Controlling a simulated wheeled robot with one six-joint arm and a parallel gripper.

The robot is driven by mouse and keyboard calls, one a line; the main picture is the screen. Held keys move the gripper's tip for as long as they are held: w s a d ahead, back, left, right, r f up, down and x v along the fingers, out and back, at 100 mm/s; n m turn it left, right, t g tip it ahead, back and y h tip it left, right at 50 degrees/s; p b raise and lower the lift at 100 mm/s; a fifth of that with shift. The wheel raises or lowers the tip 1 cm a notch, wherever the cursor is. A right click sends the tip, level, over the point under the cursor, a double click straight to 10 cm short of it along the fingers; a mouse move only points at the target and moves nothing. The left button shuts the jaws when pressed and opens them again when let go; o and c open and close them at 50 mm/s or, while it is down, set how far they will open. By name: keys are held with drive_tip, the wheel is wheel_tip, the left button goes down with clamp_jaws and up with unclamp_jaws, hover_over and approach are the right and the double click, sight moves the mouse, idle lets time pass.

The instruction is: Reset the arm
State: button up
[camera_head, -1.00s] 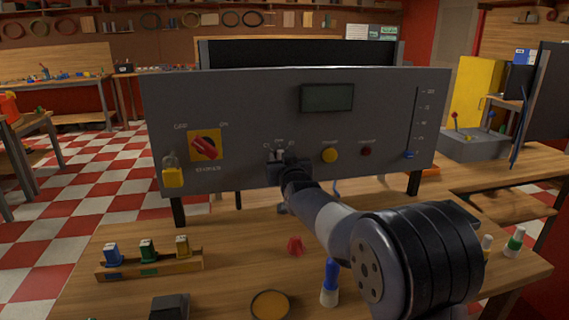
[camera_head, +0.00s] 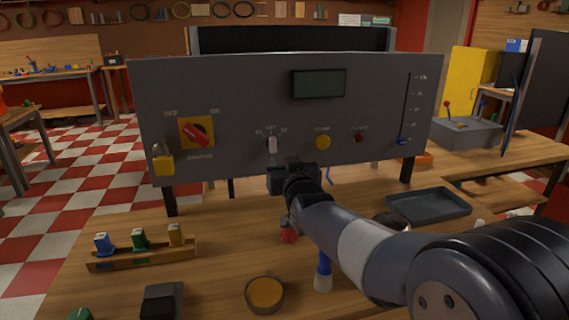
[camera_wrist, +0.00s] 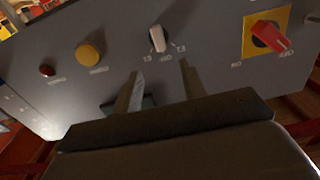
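My gripper (camera_head: 291,172) is in front of the lower edge of the grey control panel (camera_head: 230,85), just below the small white selector knob (camera_head: 272,145). In the wrist view my gripper (camera_wrist: 160,68) has its two fingers apart with nothing between them. The white knob (camera_wrist: 158,39) shows beyond the fingertips, clear of them. My arm reaches in from the lower right and hides part of the table.
The panel also carries a red rotary switch (camera_head: 197,134), yellow button (camera_head: 323,142), padlock (camera_head: 162,161) and slider (camera_head: 403,141). On the table (camera_head: 215,275) are a rack (camera_head: 143,254), round dish (camera_head: 265,293), blue-and-white marker (camera_head: 323,279), red object (camera_head: 289,236) and dark tray (camera_head: 428,205).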

sight(273, 143)
drive_tip(key=shift+w, duration=0.15)
drive_tip(key=p+x, duration=0.1)
drive_tip(key=x, duration=0.9)
drive_tip(key=shift+w+a+p, duration=0.1)
drive_tip(key=shift+w+p, duration=0.2)
